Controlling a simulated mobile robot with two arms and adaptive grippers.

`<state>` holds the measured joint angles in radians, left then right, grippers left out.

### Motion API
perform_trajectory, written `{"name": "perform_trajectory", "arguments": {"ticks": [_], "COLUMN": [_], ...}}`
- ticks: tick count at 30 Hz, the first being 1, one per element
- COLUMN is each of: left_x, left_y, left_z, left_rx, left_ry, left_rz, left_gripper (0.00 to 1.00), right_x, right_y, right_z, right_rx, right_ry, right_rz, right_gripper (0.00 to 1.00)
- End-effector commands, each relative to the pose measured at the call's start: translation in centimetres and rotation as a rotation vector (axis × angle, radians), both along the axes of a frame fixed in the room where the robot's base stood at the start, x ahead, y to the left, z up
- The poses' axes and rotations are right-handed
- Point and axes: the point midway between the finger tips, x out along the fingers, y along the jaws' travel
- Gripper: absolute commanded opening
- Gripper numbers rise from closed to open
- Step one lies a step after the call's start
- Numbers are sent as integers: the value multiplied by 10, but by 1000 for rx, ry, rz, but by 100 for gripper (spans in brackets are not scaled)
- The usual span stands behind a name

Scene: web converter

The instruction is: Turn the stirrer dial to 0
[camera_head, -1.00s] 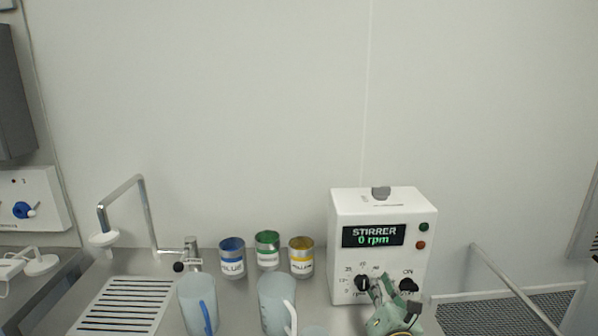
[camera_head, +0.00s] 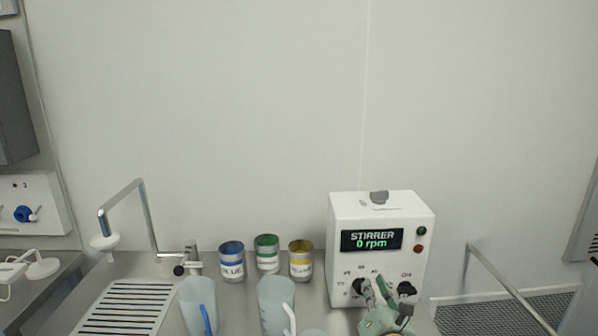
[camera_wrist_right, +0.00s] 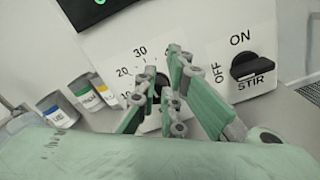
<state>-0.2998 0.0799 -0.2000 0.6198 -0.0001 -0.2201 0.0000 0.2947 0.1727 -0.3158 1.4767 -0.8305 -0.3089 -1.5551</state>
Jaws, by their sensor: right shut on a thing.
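The white stirrer box (camera_head: 342,215) stands on the counter at the right in the head view. Its display (camera_head: 371,240) reads "STIRRER 0 rpm". The black speed dial (camera_head: 357,287) is at its lower left, partly covered by my gripper. In the right wrist view the dial (camera_wrist_right: 160,84) shows between the fingers, with 10, 20 and 30 marks around it; its pointer is hidden. My right gripper (camera_head: 373,287) is shut on the dial. A second black knob (camera_head: 407,288), marked ON, OFF and STIR in the wrist view (camera_wrist_right: 254,66), sits to the right. My left gripper is not in view.
Blue (camera_head: 231,262), green (camera_head: 267,254) and yellow (camera_head: 301,260) labelled cans stand left of the box. Two translucent jugs (camera_head: 198,305) (camera_head: 276,305) stand in front of them. A tap (camera_head: 148,215) and drain grate (camera_head: 122,308) are at the left. A metal rail (camera_head: 510,285) is at the right.

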Motion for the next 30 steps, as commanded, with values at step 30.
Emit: {"name": "perform_trajectory", "arguments": {"ticks": [30], "left_x": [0], "left_y": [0], "left_z": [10], "left_rx": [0], "left_ry": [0], "left_rz": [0], "left_gripper": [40], "right_x": [2], "right_y": [17], "right_z": [23], "right_rx": [11], "right_ry": [-25], "right_rz": [23], "right_gripper": [0]}}
